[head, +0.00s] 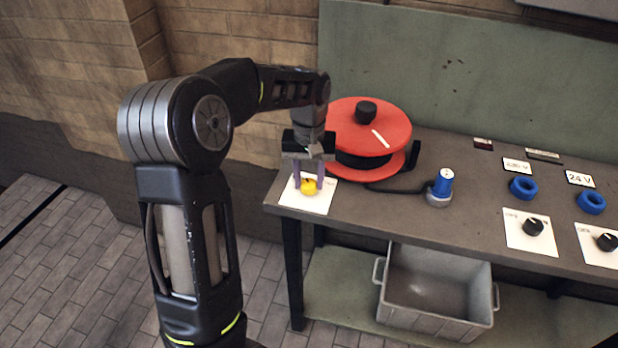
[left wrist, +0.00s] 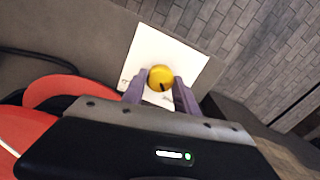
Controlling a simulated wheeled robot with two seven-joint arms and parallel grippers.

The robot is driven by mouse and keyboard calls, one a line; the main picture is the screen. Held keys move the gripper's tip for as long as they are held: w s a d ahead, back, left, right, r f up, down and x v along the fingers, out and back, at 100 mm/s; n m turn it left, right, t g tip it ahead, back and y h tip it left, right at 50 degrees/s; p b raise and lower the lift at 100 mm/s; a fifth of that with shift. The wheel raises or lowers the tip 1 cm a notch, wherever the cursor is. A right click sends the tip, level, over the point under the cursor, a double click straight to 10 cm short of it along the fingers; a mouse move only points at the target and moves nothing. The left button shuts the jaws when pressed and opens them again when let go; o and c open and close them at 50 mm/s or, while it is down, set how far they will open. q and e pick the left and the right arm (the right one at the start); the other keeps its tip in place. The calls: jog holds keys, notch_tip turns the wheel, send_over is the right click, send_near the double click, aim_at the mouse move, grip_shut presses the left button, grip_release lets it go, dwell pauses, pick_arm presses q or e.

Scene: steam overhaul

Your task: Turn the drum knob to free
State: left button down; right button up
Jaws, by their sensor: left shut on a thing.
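The yellow drum knob (head: 309,187) sits on a white label plate (head: 318,205) at the left end of the bench. A dark pointer mark shows on the knob (left wrist: 160,78) in the left wrist view. My left gripper (head: 308,184) points down from above, with its purple fingers shut on the knob, one on each side. It also shows in the left wrist view (left wrist: 160,90). The red cable drum (head: 372,115), with a black hub on top and a white stripe, stands just behind. The plate's lettering is too small to read. My right gripper is out of view.
A black cable runs from the drum to a blue-topped plug (head: 443,182). Blue sockets (head: 523,188) and black knobs (head: 533,227) on white plates are to the right. A grey crate (head: 435,308) sits on the lower shelf. The bench's front middle is clear.

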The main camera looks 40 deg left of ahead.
aim_at(309, 183)
pick_arm(q)
jog(key=c, duration=0.9)
grip_release()
jog(key=shift+c, duration=0.2)
jog(key=shift+r, duration=0.1)
notch_tip(309, 183, up, 8)
jog(key=shift+f, duration=0.2)
